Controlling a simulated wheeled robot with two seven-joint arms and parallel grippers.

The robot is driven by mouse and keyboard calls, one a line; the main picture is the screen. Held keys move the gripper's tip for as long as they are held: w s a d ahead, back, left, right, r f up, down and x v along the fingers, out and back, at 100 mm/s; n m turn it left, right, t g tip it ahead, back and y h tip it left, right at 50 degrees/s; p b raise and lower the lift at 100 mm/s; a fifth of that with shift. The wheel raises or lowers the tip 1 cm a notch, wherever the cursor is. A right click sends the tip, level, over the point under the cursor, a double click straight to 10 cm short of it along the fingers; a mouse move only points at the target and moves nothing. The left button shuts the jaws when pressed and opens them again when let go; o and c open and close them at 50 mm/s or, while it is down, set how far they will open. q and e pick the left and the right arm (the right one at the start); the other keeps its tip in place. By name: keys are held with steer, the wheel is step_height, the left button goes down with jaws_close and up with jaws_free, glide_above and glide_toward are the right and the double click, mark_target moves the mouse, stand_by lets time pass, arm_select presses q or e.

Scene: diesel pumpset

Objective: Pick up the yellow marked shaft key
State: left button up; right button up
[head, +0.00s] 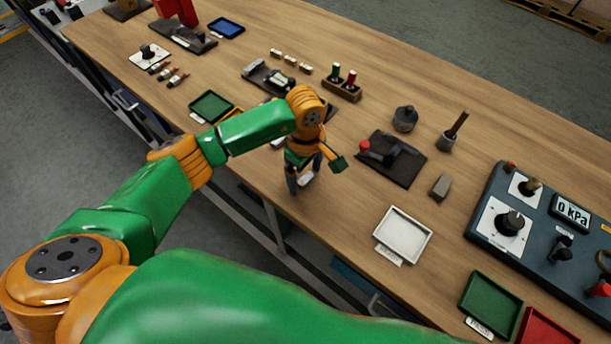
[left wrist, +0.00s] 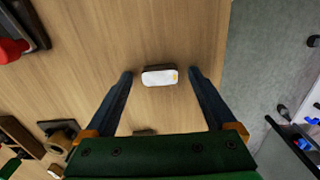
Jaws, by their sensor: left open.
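The shaft key (left wrist: 160,78) is a small dark block with a white top and a yellow mark at its right end. In the left wrist view it lies on the wooden table between the fingertips of my left gripper (left wrist: 160,75). A gap shows between the key and each finger, and the jaws are open. In the head view my left gripper (head: 304,178) points down near the table's front edge. The key's white top (head: 306,180) shows partly beside the fingers. My right gripper is not in view.
A dark plate with a red knob (head: 392,158) lies right of the gripper. A white tray (head: 402,234), green trays and a gauge panel (head: 540,232) stand around the table. A second dark block (left wrist: 144,132) shows near the wrist. The table's edge (left wrist: 226,60) is close.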

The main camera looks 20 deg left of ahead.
arm_select(q)
jaws_close()
